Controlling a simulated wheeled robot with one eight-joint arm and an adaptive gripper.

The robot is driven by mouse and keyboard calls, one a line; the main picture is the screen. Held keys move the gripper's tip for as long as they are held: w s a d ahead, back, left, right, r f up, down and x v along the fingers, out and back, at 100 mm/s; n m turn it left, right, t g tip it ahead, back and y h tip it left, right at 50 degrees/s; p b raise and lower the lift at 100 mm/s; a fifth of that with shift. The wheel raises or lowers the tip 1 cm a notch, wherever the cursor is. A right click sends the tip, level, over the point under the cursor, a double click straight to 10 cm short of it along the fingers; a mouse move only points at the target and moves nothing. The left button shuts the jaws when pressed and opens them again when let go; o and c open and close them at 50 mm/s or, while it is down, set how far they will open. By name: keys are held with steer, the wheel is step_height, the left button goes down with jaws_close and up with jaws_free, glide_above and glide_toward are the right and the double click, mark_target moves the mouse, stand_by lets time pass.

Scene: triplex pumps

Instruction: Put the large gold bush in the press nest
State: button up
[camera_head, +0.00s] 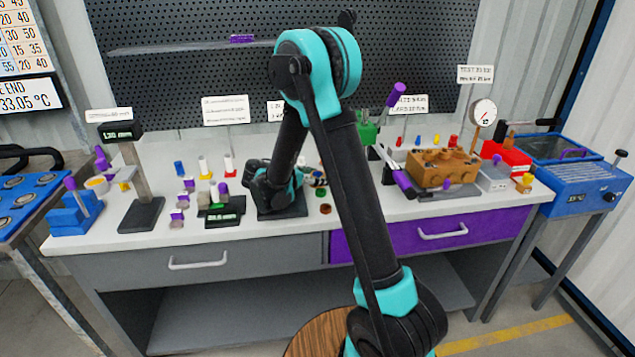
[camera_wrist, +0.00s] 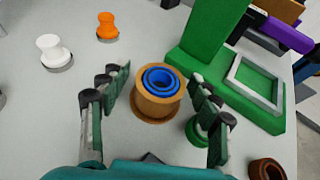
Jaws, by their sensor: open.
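In the wrist view a gold bush (camera_wrist: 143,103) stands upright on the pale bench top, with blue rings nested inside its upper opening. My gripper (camera_wrist: 158,84) is open and empty, with one finger on each side of the bush and gaps between. The green press (camera_wrist: 210,42) stands just beyond and to the right. A square grey frame (camera_wrist: 233,72) on its green base looks like the nest, and its inside shows green and empty. In the head view the green press (camera_head: 367,132) shows beside my arm, which hides my gripper's fingers and most of that area.
A green spool (camera_wrist: 197,132) stands close to my right finger, and a brown ring (camera_wrist: 267,170) lies at lower right. A white spool (camera_wrist: 52,50) and an orange spool (camera_wrist: 107,27) stand to the left. A gold fixture (camera_head: 440,168) is right of the press.

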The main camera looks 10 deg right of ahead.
jaws_close()
stand_by(0.3)
steer(key=shift+r, duration=0.2)
